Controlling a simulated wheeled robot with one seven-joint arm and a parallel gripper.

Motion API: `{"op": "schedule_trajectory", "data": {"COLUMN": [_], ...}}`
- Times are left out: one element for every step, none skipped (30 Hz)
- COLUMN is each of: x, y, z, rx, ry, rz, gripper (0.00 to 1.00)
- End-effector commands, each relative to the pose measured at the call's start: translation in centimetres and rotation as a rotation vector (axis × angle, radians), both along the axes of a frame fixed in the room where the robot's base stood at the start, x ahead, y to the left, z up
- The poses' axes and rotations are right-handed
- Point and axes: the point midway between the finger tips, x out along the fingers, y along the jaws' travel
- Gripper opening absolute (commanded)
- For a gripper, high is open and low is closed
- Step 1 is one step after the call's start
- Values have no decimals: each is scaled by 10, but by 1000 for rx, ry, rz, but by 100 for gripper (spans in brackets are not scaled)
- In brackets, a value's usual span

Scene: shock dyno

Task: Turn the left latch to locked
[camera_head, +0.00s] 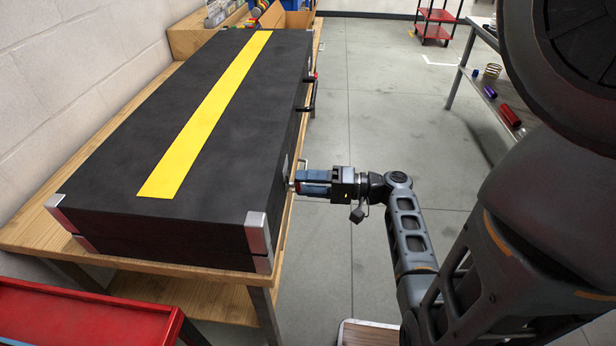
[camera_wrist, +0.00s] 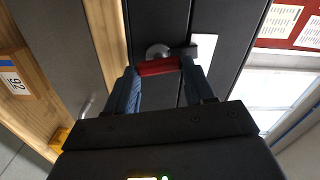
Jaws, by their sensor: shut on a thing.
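A long black case (camera_head: 150,130) with a yellow stripe lies shut on a wooden bench. My gripper (camera_head: 297,184) reaches its near-right side face from the right. In the wrist view my gripper (camera_wrist: 160,76) has its blue fingers shut on the red handle of the left latch (camera_wrist: 158,67). A round silver pivot (camera_wrist: 157,50) and a pale metal plate (camera_wrist: 204,46) sit behind the handle, against the case. In the head view the left latch is mostly hidden by my fingers. Another latch with a red part (camera_head: 314,76) is farther along the same face.
A black carry handle (camera_head: 309,97) sticks out between the latches. The wooden bench (camera_head: 40,232) holds the case. A red cabinet (camera_head: 90,305) stands at the near left. A side table with springs and red cylinders (camera_head: 509,114) is at the right. The floor between is clear.

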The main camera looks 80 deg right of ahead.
Motion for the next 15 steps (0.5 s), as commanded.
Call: {"op": "schedule_trajectory", "data": {"x": [0,0,0,0,0,0,0,0,0,0,0,0,0,0,0], "y": [0,0,0,0,-1,-1,-1,-1,-1,-1,-1,-1,-1,-1,-1], "z": [2,2,2,2,1,1,1,0,0,0,0,0,-1,-1,-1], "rx": [34,54,77,94,110,129,143,153,167,177,185,194,200,206,212], "ry": [3,5,7,8,9,11,12,13,14,15,15,16,16,17,17], "rz": [-1,-1,-1,-1,-1,-1,-2,-2,-2,-2,-2,-2,-2,-2,-2], "gripper": [23,23,23,23,23,23,23,23,23,23,23,23,23,23,23]}}
